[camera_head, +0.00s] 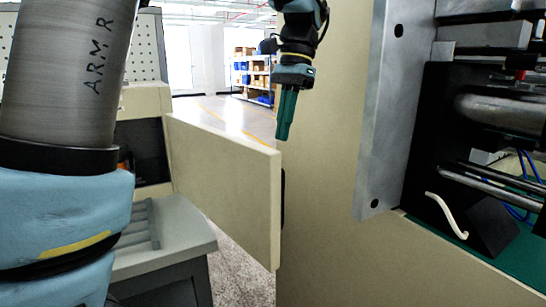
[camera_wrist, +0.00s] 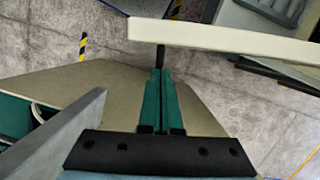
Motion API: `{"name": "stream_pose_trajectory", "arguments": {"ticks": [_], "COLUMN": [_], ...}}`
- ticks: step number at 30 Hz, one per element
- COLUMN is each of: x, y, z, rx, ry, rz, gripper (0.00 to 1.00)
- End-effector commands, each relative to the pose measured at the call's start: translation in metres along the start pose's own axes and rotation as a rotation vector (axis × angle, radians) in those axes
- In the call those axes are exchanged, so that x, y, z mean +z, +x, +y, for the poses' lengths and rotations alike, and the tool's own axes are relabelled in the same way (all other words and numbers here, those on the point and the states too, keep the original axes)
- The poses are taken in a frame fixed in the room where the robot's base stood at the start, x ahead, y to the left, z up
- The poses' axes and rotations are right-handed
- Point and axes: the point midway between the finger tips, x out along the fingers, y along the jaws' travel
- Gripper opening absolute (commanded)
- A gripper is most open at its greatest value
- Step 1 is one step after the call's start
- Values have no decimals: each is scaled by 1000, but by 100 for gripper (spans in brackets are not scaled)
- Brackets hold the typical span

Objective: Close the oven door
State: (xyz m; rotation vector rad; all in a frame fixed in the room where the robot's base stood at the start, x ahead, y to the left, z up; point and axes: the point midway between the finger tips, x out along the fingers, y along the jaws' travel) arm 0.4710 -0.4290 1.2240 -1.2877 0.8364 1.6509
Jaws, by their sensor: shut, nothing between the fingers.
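The oven door (camera_head: 225,187) is a flat cream panel standing swung open, its left edge at the oven (camera_head: 146,103) and its free edge toward the right. The oven's dark opening shows behind it. A black handle (camera_head: 283,198) sticks out from the far side near the free edge. My gripper (camera_head: 282,137) has green fingers that are shut, empty and pointing down, just above and right of the door's top free corner. In the wrist view the door (camera_wrist: 230,38) is a pale bar across the top, and the fingertips (camera_wrist: 159,72) are beside the dark handle (camera_wrist: 160,56); contact cannot be told.
A grey stand (camera_head: 165,235) is below the oven. A large cream panel (camera_head: 325,200) and a machine with metal rollers (camera_head: 500,112) fill the right. Open floor and a shelf of boxes (camera_head: 252,75) lie behind. A yellow-black striped post (camera_wrist: 83,46) shows in the wrist view.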

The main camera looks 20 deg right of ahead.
Motion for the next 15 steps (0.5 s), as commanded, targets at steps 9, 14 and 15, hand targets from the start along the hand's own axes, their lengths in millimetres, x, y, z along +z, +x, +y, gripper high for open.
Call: {"name": "stream_pose_trajectory", "arguments": {"ticks": [9,14,15], "x": [2,2,1], "y": [46,73,78], "z": [1,1,0], "rx": [2,2,1], "ry": [1,0,0], "rz": [-4,-4,-4], "gripper": [0,0,0]}}
